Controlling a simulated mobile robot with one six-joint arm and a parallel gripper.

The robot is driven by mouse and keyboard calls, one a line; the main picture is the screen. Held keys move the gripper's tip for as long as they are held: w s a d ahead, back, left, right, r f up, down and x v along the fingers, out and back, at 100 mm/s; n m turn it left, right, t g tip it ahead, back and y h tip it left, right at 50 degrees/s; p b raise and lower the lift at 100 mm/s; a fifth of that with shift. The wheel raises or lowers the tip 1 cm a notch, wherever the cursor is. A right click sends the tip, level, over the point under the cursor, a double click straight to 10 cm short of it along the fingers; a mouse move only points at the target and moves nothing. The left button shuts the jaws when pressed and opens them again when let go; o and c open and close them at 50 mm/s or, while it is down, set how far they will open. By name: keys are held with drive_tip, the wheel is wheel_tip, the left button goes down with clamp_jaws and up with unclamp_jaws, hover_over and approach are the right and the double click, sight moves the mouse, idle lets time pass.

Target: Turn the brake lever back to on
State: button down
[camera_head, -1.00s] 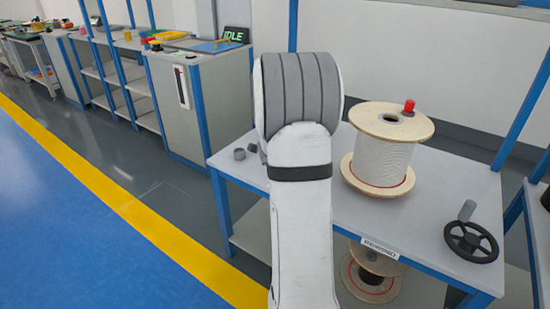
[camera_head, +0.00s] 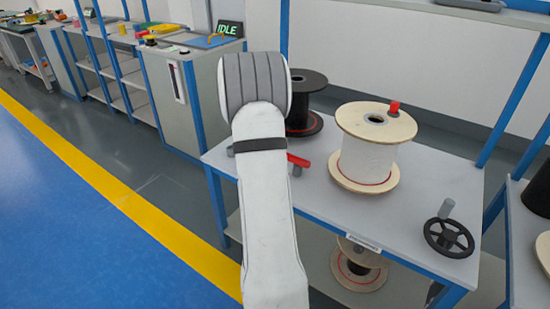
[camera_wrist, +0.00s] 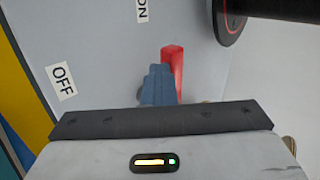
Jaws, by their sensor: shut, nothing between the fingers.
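The brake lever is a red bar (camera_head: 298,160) on the table beside the spools. It also shows in the wrist view (camera_wrist: 174,62), just right of my gripper's blue-grey fingers (camera_wrist: 158,84). The fingers are shut and empty, beside the lever; I cannot tell whether they touch it. An ON label (camera_wrist: 142,10) lies at the top of the wrist view and an OFF label (camera_wrist: 61,81) at the left. The lever's lower end is hidden behind my fingers and gripper body. In the head view my arm hides my gripper.
A black spool (camera_head: 306,88) stands behind the lever, and its flange shows close in the wrist view (camera_wrist: 232,18). A white cable spool (camera_head: 368,150) with a red knob (camera_head: 394,107) stands to the right. A black handwheel (camera_head: 449,237) is at the table's right end.

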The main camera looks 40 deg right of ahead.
drive_tip(key=shift+s+d, duration=0.1)
drive_tip(key=shift+s, duration=0.05)
drive_tip(key=a, duration=0.4)
drive_tip(key=shift+s+a+r, duration=0.25)
drive_tip(key=shift+s+a, duration=0.05)
drive_tip(key=shift+s, duration=0.05)
drive_tip(key=p+v, duration=0.3)
drive_tip(key=v, duration=0.6)
drive_tip(key=shift+w+a, duration=0.25)
drive_tip(key=shift+w, duration=0.1)
